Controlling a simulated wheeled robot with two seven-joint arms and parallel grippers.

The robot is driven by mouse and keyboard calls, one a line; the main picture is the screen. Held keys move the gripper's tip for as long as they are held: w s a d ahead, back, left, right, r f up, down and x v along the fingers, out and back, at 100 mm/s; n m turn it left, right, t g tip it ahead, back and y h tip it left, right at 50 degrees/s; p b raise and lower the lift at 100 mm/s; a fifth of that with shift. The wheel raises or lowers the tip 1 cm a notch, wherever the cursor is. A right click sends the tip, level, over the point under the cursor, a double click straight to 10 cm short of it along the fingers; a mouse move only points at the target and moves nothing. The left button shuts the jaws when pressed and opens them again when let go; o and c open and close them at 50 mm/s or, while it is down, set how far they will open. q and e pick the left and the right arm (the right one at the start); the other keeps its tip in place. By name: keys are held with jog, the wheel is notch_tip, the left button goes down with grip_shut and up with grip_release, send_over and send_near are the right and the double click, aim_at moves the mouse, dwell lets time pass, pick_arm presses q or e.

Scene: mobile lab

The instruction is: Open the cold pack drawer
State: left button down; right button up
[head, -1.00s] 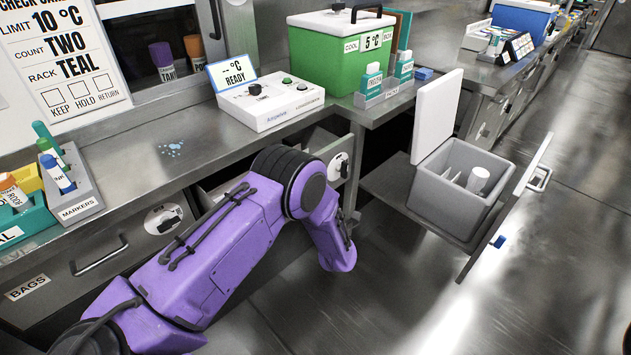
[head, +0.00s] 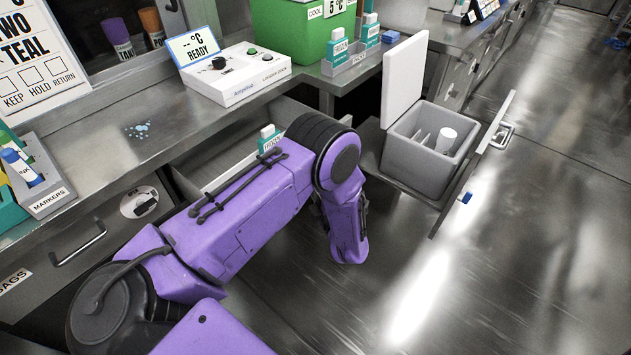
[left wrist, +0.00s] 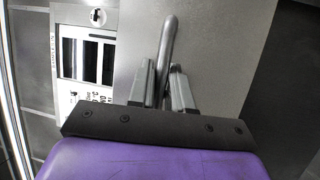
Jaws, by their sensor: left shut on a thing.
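The cold pack drawer stands pulled out under the counter; its grey inner wall (head: 222,152) shows behind my left arm. A teal-and-white pack (head: 268,139) is visible inside it. In the left wrist view, my left gripper (left wrist: 165,85) is shut on the drawer's upright-looking bar handle (left wrist: 169,42), with a finger on each side. The plain grey drawer front (left wrist: 225,40) lies behind the fingers. In the head view my purple left arm hides the gripper, the handle and most of the drawer front. My right gripper is not in view.
A grey cooler box (head: 423,165) with its lid up sits in another pulled-out drawer (head: 492,150) to the right. A white control box (head: 236,80) and a rack of frozen packs (head: 345,62) stand on the counter. The floor in front is clear.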

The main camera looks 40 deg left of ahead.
pick_arm(q)
jog(key=c, duration=1.1)
grip_release()
jog(key=b+v, duration=0.1)
jog(key=v, duration=0.9)
jog(key=shift+s+d+f, duration=0.1)
jog(key=shift+s+d, duration=0.1)
jog(key=shift+d, duration=0.05)
